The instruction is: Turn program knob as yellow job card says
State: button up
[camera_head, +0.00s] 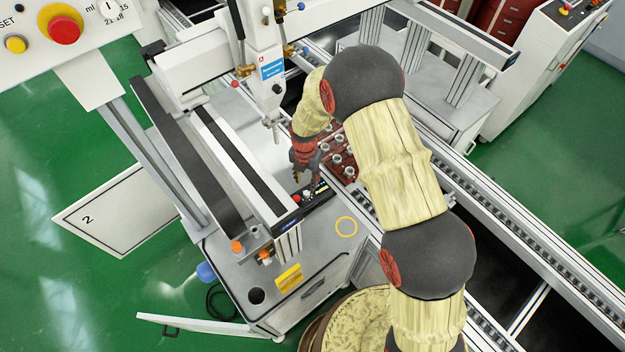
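My gripper (299,178) is small in this view, red and dark, and points down at the front end of the potting machine. Its fingertips are just above a dark strip of small controls (308,194), and I cannot tell whether they touch it. The strip holds a red button (296,198) and small dark and light parts, too small to identify a program knob surely. I cannot tell whether the fingers are open or shut. A yellow card (289,278) lies on the grey cabinet top near its front edge; its writing is too small to read.
A pale panel (30,60) at upper left has a yellow button, a red button and a cut-off dial marked ml. Brown trays (345,172) sit on the conveyor behind my gripper.

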aim_at(307, 192)
jog(key=shift+f+p, duration=0.5)
jog(key=shift+f, duration=3.4)
jog(key=c, duration=0.3)
grip_shut()
